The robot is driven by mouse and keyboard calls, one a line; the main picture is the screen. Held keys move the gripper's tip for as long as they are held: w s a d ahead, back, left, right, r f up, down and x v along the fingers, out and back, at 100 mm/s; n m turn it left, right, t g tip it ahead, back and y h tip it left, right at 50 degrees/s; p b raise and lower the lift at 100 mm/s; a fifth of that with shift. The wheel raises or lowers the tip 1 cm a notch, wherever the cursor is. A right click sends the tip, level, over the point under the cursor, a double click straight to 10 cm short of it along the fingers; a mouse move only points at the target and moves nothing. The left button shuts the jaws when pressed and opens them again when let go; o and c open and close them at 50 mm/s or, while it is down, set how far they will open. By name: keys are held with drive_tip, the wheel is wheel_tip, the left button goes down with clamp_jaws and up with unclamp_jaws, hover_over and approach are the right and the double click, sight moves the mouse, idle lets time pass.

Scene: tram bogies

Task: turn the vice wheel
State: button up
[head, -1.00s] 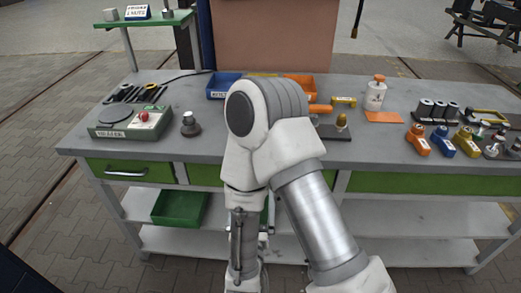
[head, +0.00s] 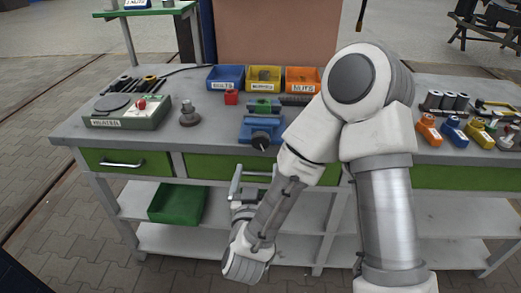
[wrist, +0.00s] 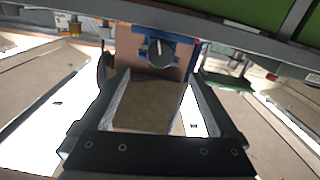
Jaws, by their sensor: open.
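The blue vice (head: 262,128) is on the bench top near its front edge, with a green part on top. Its wheel shows as a small dark round end (head: 261,144) facing the front. In the wrist view, which looks upside down, the dark round vice wheel (wrist: 160,53) has a light bar across it, with the blue vice body (wrist: 142,32) behind it. My gripper (head: 254,172) is in front of the bench, near the drawer front and below the vice. Its fingers are apart and empty. In the wrist view the wheel appears between and beyond the fingers.
A heater box (head: 127,112) and a grey knobbed piece (head: 188,115) are left. A green tray (head: 177,204) is on the shelf below.

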sight(260, 144)
drive_tip(key=b, duration=0.2)
drive_tip(key=shift+w+f+b, duration=0.15)
drive_tip(key=shift+w+b, duration=0.2)
drive_tip(key=shift+w, duration=0.05)
drive_tip(key=shift+w+b, duration=0.1)
drive_tip(key=shift+b, duration=0.35)
drive_tip(key=w, duration=1.1)
drive_tip(key=shift+w+d+r, duration=0.2)
drive_tip(key=shift+w+r, duration=0.05)
drive_tip(key=shift+r, duration=0.05)
drive_tip(key=shift+c, duration=0.2)
drive_tip(key=c, duration=1.3)
drive_tip(key=shift+c, duration=0.2)
drive_tip(key=shift+b, duration=0.35)
